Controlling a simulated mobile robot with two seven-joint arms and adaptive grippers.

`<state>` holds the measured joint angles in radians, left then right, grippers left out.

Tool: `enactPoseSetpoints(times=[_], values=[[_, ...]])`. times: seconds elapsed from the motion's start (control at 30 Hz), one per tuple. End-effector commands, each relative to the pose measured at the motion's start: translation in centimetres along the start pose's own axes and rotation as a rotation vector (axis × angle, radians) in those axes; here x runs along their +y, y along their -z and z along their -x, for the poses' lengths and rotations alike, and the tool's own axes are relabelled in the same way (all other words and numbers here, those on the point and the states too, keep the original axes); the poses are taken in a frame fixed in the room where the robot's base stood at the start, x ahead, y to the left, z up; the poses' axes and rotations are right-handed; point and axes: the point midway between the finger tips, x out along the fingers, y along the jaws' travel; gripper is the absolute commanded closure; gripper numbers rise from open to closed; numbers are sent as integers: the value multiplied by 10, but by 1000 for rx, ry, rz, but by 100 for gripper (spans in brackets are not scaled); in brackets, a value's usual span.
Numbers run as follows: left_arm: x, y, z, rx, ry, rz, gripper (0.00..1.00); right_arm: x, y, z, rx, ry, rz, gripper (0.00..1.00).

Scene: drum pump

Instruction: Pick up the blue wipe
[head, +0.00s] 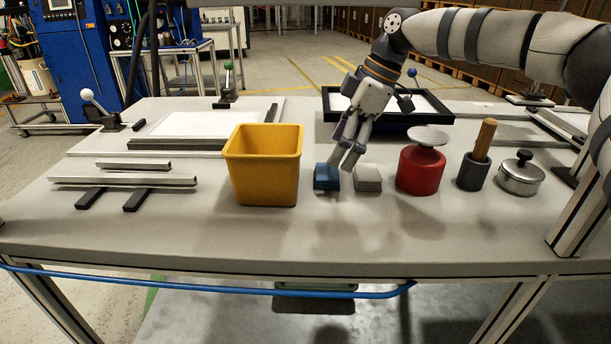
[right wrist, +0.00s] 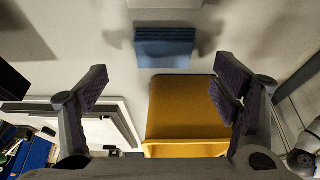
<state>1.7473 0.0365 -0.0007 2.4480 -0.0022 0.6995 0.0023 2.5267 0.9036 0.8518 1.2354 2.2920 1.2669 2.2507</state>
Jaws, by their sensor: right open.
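My right gripper (head: 345,162) points down from above, just over the gap between the blue wipe and the grey stack. In the right wrist view its two fingers (right wrist: 162,85) are spread wide with nothing between them held. In the head view the fingers partly cover the wipe's right edge. My left gripper is in neither view.
The yellow bin (head: 265,170) stands close left of the wipe. The grey stack (head: 367,178) lies right of it, then a red can (head: 420,170), a cup with a wooden handle (head: 476,165) and a metal pot (head: 520,176). A dark-rimmed tray (head: 440,117) lies behind. The table front is clear.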

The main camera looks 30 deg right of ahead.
Motion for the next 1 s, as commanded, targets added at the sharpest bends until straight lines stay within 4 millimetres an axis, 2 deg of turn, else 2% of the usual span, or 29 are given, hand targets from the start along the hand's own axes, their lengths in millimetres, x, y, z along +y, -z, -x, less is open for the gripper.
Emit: enactPoseSetpoints(times=[0.2,0.3,0.47,0.5,0.67,0.7,1.0], values=[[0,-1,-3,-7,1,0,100,-7,-1,-41,-2,4,0,18],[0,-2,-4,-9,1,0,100,-7,-1,-48,-1,1,0,18],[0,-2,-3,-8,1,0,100,-7,0,-47,0,-1,1,18],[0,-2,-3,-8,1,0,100,-7,0,-47,0,-1,1,21],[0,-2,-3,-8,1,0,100,-7,0,-47,0,0,1,57],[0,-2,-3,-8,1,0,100,-7,0,-47,0,0,1,61],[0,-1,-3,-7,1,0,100,-7,1,-45,0,-1,2,61]])
